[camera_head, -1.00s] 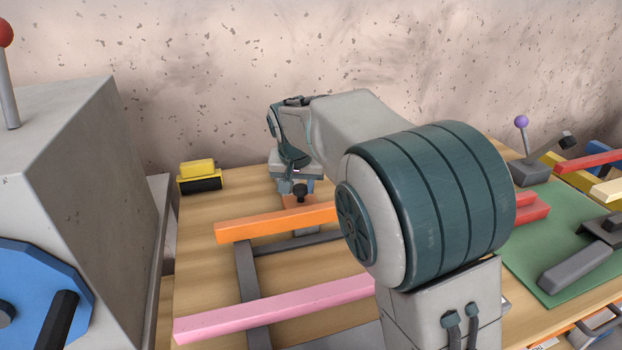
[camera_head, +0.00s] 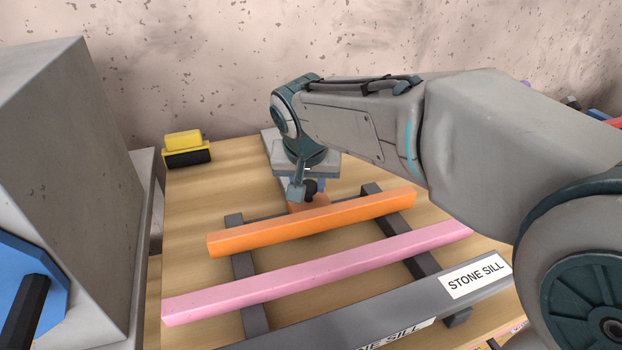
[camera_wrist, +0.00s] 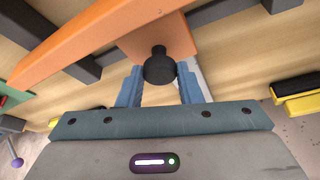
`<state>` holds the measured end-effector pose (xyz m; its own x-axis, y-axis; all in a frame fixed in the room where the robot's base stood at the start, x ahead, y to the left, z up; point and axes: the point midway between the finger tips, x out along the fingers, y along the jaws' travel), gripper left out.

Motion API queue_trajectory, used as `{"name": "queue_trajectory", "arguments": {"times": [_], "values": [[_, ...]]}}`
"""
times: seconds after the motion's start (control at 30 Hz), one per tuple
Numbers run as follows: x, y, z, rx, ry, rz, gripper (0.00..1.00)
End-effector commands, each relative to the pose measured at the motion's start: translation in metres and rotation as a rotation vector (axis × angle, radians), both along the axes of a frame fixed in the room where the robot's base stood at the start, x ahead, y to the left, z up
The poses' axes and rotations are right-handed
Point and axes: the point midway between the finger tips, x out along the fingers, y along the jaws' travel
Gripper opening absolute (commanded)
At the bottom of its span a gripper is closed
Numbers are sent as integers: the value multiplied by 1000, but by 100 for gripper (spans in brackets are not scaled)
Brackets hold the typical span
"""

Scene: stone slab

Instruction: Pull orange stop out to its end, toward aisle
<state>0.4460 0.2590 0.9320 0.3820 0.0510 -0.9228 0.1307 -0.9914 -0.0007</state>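The orange stop is a long orange bar (camera_head: 345,216) with a small orange plate and a black knob (camera_head: 311,186) on its wall side. It lies across two dark rails, between the wall and a pink bar (camera_head: 340,269). In the wrist view, the orange bar (camera_wrist: 95,40) runs diagonally and the black knob (camera_wrist: 160,68) sits between my fingers. My gripper (camera_wrist: 160,73) has a blue-grey finger against each side of the knob and appears shut on it. In the head view, my gripper (camera_head: 302,191) is partly hidden by its wrist.
A dark grey sill (camera_head: 400,312) labelled STONE SILL lies in front of the pink bar. A yellow and black block (camera_head: 187,148) sits at the back left. A grey machine (camera_head: 65,180) with a blue wheel stands at left. A gap separates the orange and pink bars.

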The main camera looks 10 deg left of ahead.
Motion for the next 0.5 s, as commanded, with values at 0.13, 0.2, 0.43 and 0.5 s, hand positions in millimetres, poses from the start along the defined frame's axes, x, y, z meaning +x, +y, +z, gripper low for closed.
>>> {"name": "queue_trajectory", "arguments": {"times": [0.13, 0.2, 0.43, 0.5], "values": [[-2, -2, -2, -6, 10, -2, 53], [-2, -2, -2, -5, 9, -3, 53], [-2, -3, 3, -3, 6, -5, 53], [-4, -3, 11, -1, 4, -4, 53]]}}
